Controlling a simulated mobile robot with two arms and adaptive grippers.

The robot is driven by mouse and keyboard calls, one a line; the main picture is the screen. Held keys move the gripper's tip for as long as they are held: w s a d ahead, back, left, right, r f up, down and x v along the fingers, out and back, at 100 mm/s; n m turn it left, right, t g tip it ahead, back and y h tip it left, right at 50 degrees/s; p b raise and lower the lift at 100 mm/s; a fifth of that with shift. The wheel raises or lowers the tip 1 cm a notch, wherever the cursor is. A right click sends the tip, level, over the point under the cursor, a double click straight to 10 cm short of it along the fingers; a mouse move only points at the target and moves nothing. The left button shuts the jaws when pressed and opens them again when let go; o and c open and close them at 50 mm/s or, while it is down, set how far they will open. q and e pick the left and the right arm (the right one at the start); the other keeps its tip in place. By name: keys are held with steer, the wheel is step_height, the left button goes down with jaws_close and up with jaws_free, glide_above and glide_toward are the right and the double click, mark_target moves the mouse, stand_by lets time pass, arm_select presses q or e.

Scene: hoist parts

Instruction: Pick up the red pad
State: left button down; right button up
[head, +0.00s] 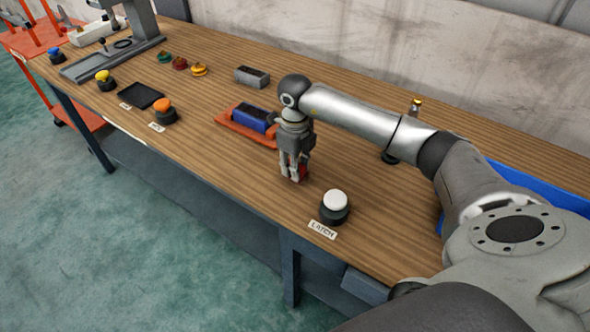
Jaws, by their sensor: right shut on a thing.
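In the head view my right gripper (292,177) points down over the wooden workbench (215,130), between the orange tray and the white button. My left gripper is not in view.
A white button (335,201) with a "LATCH" label stands close by at the front edge. An orange tray (228,117) holds a blue block (250,116). A grey block (252,77) lies behind. A blue bin (530,185) is at right.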

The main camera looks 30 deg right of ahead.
steer(key=s+a+r+b, duration=0.3)
steer(key=a+r, duration=0.8)
steer(key=a, duration=0.2)
steer(key=shift+a+r, duration=0.35)
steer(key=shift+a, duration=0.05)
